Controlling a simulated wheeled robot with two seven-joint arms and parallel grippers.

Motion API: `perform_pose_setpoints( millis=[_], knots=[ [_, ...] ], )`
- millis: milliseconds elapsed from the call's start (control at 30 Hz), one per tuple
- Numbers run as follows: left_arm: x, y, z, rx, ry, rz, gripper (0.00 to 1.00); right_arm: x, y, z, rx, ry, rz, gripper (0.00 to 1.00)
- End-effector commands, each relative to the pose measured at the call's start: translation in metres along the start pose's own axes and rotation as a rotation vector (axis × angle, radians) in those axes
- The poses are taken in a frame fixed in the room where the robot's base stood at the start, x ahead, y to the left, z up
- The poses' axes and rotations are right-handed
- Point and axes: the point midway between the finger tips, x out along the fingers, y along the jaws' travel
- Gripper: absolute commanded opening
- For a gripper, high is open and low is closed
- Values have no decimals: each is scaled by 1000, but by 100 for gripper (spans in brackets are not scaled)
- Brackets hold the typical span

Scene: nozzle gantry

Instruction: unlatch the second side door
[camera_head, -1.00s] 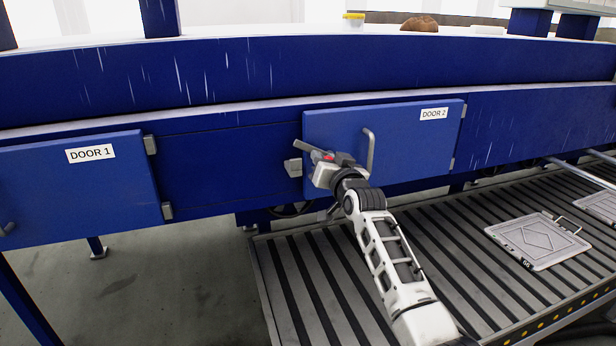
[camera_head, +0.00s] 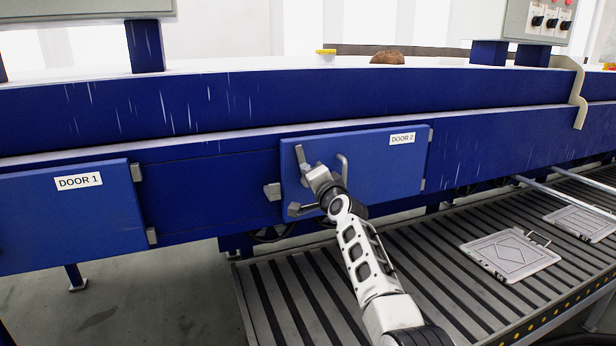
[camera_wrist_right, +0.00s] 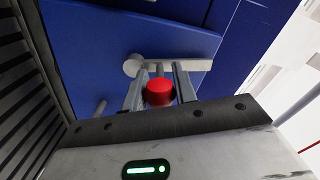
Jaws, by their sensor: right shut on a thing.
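The blue second side door (camera_head: 375,170), labelled DOOR 2, looks closed in the head view. It has a bent pull handle (camera_head: 344,168) near its middle. A grey latch lever (camera_head: 301,158) stands nearly upright near its left edge; it also shows in the wrist view (camera_wrist_right: 200,65), with a round hub at its left end. My right gripper (camera_head: 312,175) is at the lever, and in the wrist view its fingers (camera_wrist_right: 160,78) are shut on it. A red round part (camera_wrist_right: 159,92) sits between the fingers. The gripper hides part of the latch.
A grey catch block (camera_head: 272,191) sits left of the door. Door 1 (camera_head: 75,215) is farther left. A slatted conveyor (camera_head: 285,310) with flat grey plates (camera_head: 510,254) runs below. A hooked cream bar (camera_head: 579,100) hangs at the right.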

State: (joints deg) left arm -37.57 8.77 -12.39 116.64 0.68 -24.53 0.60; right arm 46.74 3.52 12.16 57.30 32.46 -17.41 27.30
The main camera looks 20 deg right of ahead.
Motion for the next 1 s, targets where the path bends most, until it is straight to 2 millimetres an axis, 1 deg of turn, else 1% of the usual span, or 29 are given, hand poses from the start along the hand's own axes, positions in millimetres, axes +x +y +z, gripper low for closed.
perform_pose_setpoints(
  millis=[300, 700, 733, 800, 1000],
  knots=[
    [0, 1, -2, -11, 2, -3, 36, 0, 0, -1, 77, -4, 0, 0],
    [-2, 2, 3, -13, -10, -2, 36, 0, 0, -2, 86, -2, -1, 0],
    [-2, 2, 4, -14, -11, -2, 36, 0, 0, -2, 86, -2, -1, 31],
    [-2, 2, 4, -14, -12, -2, 36, 0, 0, -2, 85, -2, -1, 49],
    [-2, 1, 5, -10, -14, -2, 36, 0, 0, -2, 82, -1, 0, 49]
  ],
)
